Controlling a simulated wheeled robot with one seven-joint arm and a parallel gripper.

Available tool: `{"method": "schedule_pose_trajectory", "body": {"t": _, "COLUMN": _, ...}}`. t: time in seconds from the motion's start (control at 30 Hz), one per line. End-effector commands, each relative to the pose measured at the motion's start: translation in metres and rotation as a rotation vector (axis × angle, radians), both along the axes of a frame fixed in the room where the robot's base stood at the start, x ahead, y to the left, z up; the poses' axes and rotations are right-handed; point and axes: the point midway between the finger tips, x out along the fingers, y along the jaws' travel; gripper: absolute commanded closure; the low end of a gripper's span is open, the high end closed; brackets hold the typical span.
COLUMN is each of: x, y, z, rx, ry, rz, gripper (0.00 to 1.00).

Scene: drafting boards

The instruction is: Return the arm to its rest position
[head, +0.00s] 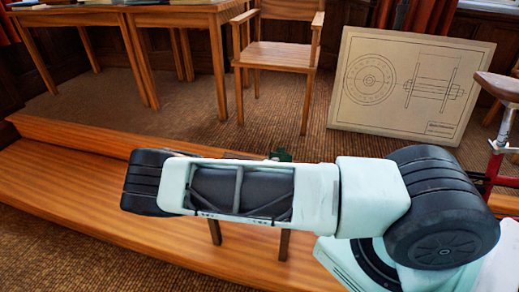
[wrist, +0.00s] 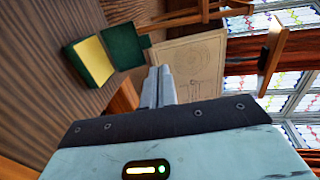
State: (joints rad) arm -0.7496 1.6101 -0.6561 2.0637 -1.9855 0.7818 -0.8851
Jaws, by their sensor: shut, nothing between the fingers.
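My arm (head: 265,190) stretches across the lower part of the head view, from its base at the lower right to a dark joint at the left. My gripper is hidden behind the arm in the head view. In the wrist view my gripper (wrist: 158,86) shows its two grey fingers together, with nothing between them. Past the fingertips, a drafting board (wrist: 205,52) with a line drawing leans in the background. An open green box with a yellow inside (wrist: 94,60) lies to the left of the fingers, apart from them.
A wooden platform edge (head: 70,170) runs below and behind my arm. A wooden chair (head: 275,54) and a desk (head: 170,18) stand behind. The drawing board (head: 405,85) also shows in the head view. A bicycle saddle (head: 497,87) is at the right. Carpet between is clear.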

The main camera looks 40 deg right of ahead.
Motion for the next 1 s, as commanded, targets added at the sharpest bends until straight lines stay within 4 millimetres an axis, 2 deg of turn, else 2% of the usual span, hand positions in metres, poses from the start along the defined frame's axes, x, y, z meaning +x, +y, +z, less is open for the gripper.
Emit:
{"method": "schedule_pose_trajectory", "body": {"t": 0.27, "x": -0.002, "y": 0.002, "z": 0.002, "rx": 0.007, "ry": -0.008, "rz": -0.006, "gripper": 1.00}}
{"method": "schedule_pose_trajectory", "body": {"t": 0.47, "x": -0.020, "y": 0.018, "z": 0.017, "rx": 0.177, "ry": -0.189, "rz": -0.189, "gripper": 1.00}}
{"method": "schedule_pose_trajectory", "body": {"t": 0.67, "x": -0.062, "y": 0.060, "z": 0.044, "rx": 0.485, "ry": -0.520, "rz": -0.561, "gripper": 1.00}}
{"method": "schedule_pose_trajectory", "body": {"t": 0.87, "x": -0.104, "y": 0.118, "z": 0.076, "rx": 0.748, "ry": -0.813, "rz": -0.947, "gripper": 1.00}}
{"method": "schedule_pose_trajectory", "body": {"t": 1.0, "x": -0.131, "y": 0.164, "z": 0.106, "rx": 0.905, "ry": -0.988, "rz": -1.219, "gripper": 1.00}}
